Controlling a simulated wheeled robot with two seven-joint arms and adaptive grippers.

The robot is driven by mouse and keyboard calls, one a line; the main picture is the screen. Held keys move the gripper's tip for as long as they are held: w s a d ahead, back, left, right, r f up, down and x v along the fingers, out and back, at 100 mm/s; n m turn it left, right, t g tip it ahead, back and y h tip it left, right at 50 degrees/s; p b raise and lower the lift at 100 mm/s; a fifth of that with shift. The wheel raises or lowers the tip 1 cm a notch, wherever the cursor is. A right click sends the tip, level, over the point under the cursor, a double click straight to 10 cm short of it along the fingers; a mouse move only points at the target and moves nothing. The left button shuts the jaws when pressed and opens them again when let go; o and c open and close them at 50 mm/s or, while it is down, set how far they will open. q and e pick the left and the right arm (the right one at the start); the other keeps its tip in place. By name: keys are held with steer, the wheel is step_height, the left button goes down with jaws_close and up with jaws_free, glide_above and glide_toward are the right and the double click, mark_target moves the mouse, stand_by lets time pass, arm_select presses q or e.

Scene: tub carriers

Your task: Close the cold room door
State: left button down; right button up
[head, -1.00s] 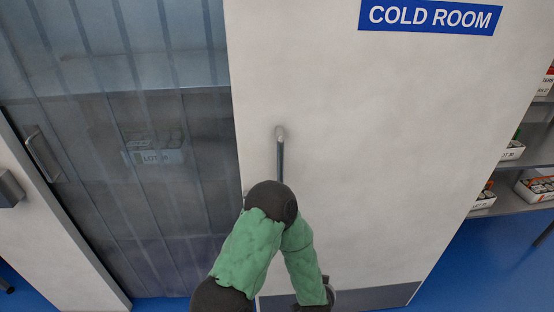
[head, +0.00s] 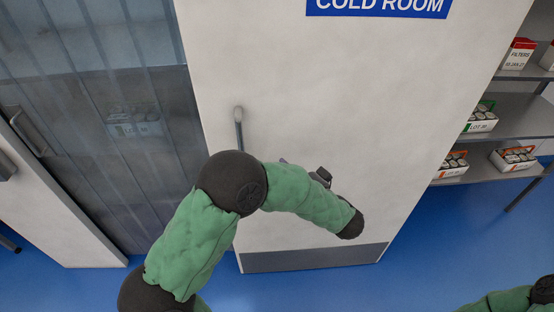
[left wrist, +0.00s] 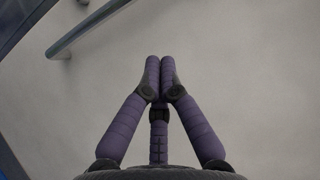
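The cold room door (head: 300,70) is a broad white panel with a blue COLD ROOM sign (head: 378,6) and a grey kick plate. Its vertical bar handle (head: 239,125) is near the left edge, the lower part hidden by my arm. Left of the panel, the doorway with a clear strip curtain (head: 110,150) is uncovered. My left gripper (head: 320,177) is in front of the panel, right of the handle and partly hidden by my arm. In the left wrist view its fingers (left wrist: 160,62) are together and empty, apart from the handle (left wrist: 90,28). My right gripper is out of view.
A second handle (head: 28,130) is at the doorway's left side. Shelves (head: 515,115) with boxes and tubs stand at the right. A tub carrier (head: 135,125) shows dimly behind the curtain. The blue floor (head: 420,235) at the right is clear.

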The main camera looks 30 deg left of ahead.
arm_select(q)
steer(key=s+a+b+x, duration=0.1)
steer(key=s+b+x, duration=0.1)
steer(key=x, duration=0.9)
steer(key=shift+s+a, duration=0.25)
